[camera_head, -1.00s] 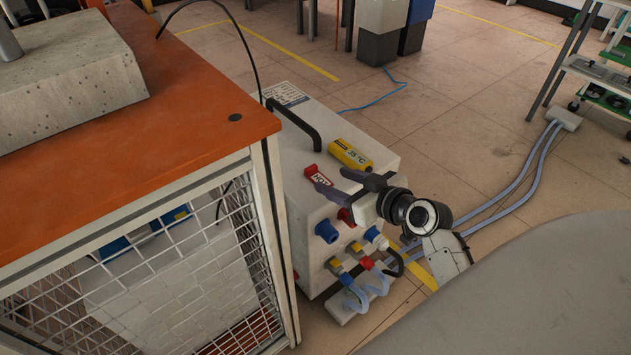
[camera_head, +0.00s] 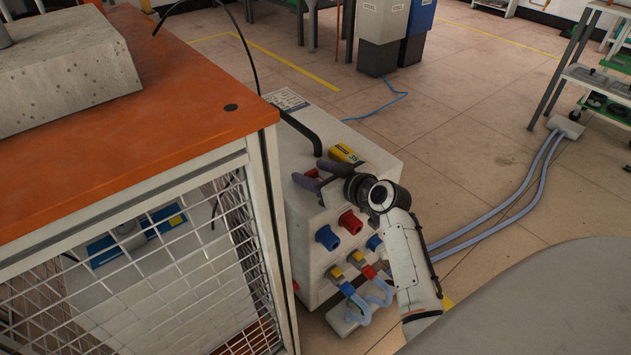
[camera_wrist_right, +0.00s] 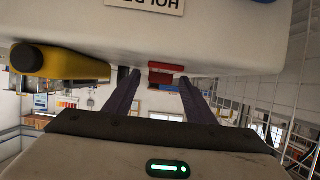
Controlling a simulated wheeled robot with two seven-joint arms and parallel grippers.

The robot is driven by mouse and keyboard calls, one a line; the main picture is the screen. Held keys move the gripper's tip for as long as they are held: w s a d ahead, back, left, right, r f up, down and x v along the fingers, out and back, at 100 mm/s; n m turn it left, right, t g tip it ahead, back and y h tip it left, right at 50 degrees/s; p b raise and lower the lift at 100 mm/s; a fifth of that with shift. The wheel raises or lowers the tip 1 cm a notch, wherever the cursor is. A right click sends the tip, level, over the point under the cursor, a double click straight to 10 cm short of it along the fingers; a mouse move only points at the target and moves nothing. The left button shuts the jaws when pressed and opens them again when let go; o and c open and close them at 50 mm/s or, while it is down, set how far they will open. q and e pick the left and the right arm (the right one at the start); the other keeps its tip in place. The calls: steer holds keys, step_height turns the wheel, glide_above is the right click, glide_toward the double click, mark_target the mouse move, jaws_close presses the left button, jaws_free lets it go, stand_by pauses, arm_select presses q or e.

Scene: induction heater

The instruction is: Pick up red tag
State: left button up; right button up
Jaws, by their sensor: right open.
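The red tag (camera_head: 312,173) lies on top of the white machine (camera_head: 370,160), mostly hidden by my right gripper in the head view. In the right wrist view the red tag (camera_wrist_right: 167,68) shows as a small red block against the white surface. My right gripper (camera_head: 307,170) is open, with its purple fingers reaching over the machine's top on either side of the tag. In the right wrist view the gripper (camera_wrist_right: 159,77) has the tag between its fingertips, nearer the right finger. I cannot tell whether they touch. My left gripper is not in view.
A yellow thermometer (camera_head: 343,153) lies close beside the fingers on the machine, also in the wrist view (camera_wrist_right: 60,65). A black handle (camera_head: 300,130) stands behind. The orange table (camera_head: 170,120) with mesh sides is at left. Coloured connectors (camera_head: 350,222) stick out below the gripper.

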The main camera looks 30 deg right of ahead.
steer(key=shift+c, duration=0.4)
steer(key=c, duration=1)
